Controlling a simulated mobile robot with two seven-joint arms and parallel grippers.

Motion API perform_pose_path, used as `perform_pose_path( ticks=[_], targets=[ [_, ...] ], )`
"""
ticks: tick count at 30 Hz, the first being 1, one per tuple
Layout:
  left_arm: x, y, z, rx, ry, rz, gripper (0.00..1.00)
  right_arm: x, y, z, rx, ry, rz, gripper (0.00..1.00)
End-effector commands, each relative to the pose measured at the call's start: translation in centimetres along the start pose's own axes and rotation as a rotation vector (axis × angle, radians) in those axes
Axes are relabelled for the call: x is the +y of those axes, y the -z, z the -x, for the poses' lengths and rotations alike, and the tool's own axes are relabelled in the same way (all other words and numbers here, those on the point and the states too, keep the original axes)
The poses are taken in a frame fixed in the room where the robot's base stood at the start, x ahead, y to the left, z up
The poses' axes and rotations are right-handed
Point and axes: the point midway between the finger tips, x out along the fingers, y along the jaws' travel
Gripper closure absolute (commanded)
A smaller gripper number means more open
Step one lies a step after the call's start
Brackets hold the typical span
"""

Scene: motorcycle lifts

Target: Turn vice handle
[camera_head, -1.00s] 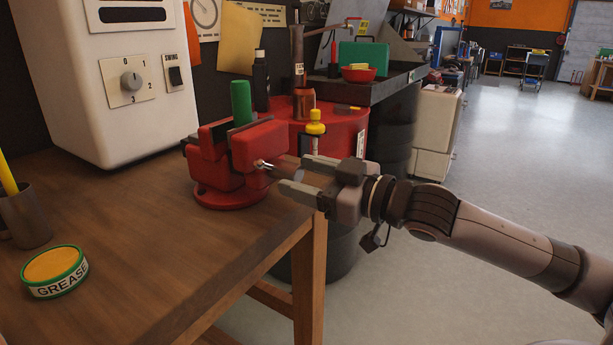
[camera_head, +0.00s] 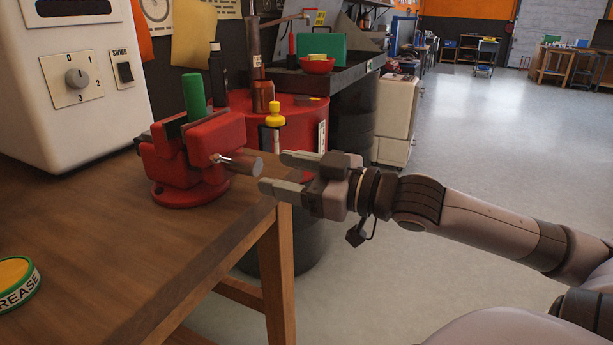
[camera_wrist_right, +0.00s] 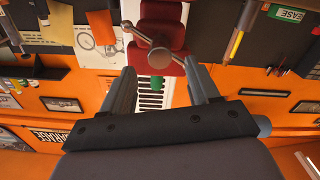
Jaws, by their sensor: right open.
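The red vice (camera_head: 193,160) stands on the wooden bench near its right edge, with a green cylinder (camera_head: 194,97) at its jaws. Its metal handle (camera_head: 240,162) sticks out to the right, toward my right gripper (camera_head: 274,171). That gripper is open and empty, its two fingers pointing left with the tips just right of the handle's end. In the right wrist view the vice (camera_wrist_right: 163,12) and the handle (camera_wrist_right: 143,40) show beyond the spread fingers (camera_wrist_right: 165,82). No contact with the handle shows. My left gripper is not in view.
A white machine (camera_head: 70,120) with a dial stands at the back left of the bench. A grease tin (camera_head: 18,285) sits at the lower left. A red drum (camera_head: 300,125) stands behind the vice. The floor to the right is open.

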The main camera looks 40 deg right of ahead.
Motion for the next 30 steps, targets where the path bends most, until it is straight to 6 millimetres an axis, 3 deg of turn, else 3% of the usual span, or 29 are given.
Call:
perform_pose_path(
  ticks=[15, 30],
  targets=[
    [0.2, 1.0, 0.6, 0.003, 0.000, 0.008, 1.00, -0.1, 0.0, 2.8, -0.002, 0.001, -0.001, 0.40],
    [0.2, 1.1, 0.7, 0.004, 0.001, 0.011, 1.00, 0.0, 0.0, 3.2, -0.001, 0.000, 0.002, 0.40]
  ],
)
